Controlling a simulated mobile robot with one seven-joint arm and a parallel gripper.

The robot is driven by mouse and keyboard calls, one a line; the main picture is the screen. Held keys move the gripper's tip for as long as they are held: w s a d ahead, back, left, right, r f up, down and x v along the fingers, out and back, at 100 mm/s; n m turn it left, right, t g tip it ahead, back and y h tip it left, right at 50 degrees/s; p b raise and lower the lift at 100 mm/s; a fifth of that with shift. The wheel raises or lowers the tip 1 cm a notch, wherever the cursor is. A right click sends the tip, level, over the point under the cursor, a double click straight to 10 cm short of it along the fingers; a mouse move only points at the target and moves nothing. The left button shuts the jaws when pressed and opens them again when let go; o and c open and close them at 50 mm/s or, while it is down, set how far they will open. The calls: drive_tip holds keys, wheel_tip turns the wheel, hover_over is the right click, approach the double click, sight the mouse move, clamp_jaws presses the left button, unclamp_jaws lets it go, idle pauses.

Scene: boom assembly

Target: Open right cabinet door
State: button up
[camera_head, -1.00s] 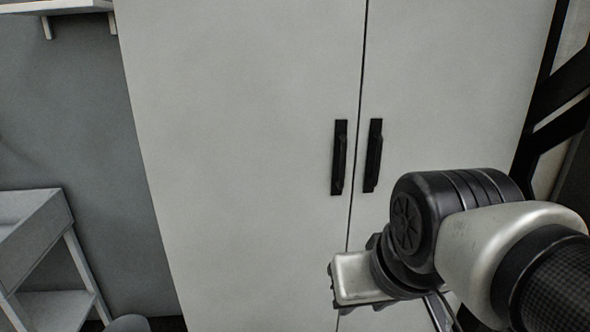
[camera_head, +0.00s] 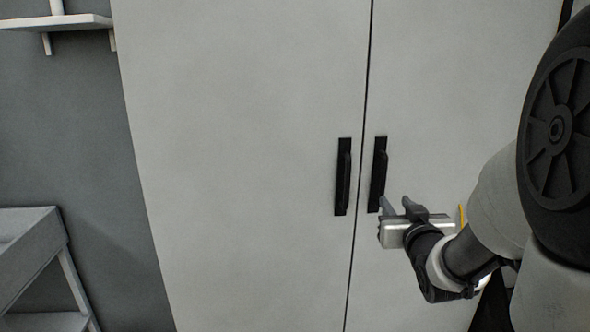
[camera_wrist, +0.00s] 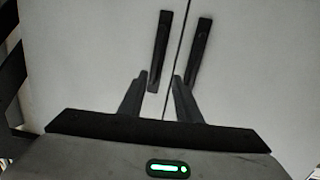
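The right cabinet door (camera_head: 455,90) is a plain light grey panel and stands shut against the left door. Its black vertical bar handle (camera_head: 378,175) is near the centre seam. My gripper (camera_head: 395,201) is open and empty, just below and slightly right of that handle's lower end. In the wrist view, which looks turned over, the right door's handle (camera_wrist: 160,50) is the left one of two. Its near end shows between my spread fingers (camera_wrist: 160,76). I cannot tell how far the fingertips are from the door, and no grip shows.
The left door (camera_head: 240,150) is shut, and its black handle (camera_head: 343,177) is close beside the right one, across the seam. A grey shelf unit (camera_head: 40,255) stands at the lower left. A small wall shelf (camera_head: 60,22) is at the upper left.

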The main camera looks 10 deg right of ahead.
sight(385, 172)
drive_tip(key=shift+m+t, duration=0.3)
drive_tip(key=shift+t, duration=0.3)
drive_tip(key=w+d, duration=0.1)
drive_tip(key=w, duration=0.4)
drive_tip(key=w+d+r, duration=0.1)
drive_tip(key=w, duration=0.5)
drive_tip(key=w+d, duration=0.1)
drive_tip(key=w, duration=0.4)
drive_tip(key=shift+w+d+r, duration=0.15)
drive_tip(key=shift+w+d, duration=0.25)
clamp_jaws()
